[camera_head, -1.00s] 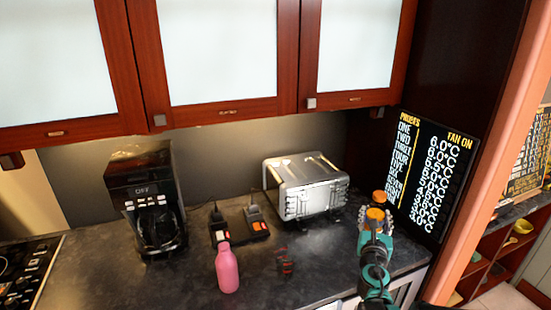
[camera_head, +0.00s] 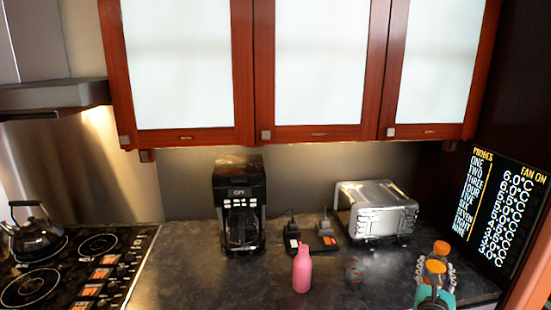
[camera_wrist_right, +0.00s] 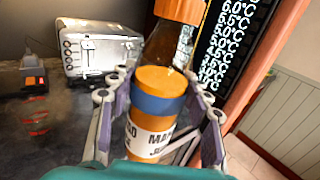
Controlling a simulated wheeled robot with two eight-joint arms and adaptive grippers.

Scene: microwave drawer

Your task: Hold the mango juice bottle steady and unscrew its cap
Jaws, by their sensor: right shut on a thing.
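The mango juice bottle (camera_wrist_right: 150,125) fills the middle of the right wrist view, with an orange top, a blue band and a white label partly reading "MA". Its orange top also shows in the head view (camera_head: 434,267). My right gripper (camera_wrist_right: 155,98) has its fingers on both sides of this bottle and is shut on it. In the head view the right gripper (camera_head: 436,277) is at the lower right, over the counter. The bottle's lower part is hidden by the gripper. My left gripper is in neither view.
A second bottle with an orange-brown cap (camera_wrist_right: 180,10) stands just behind the held one. A silver toaster (camera_head: 376,212), a pink bottle (camera_head: 302,270) and a coffee maker (camera_head: 241,205) stand on the dark counter (camera_head: 190,270). A lit display panel (camera_head: 503,212) rises at the right.

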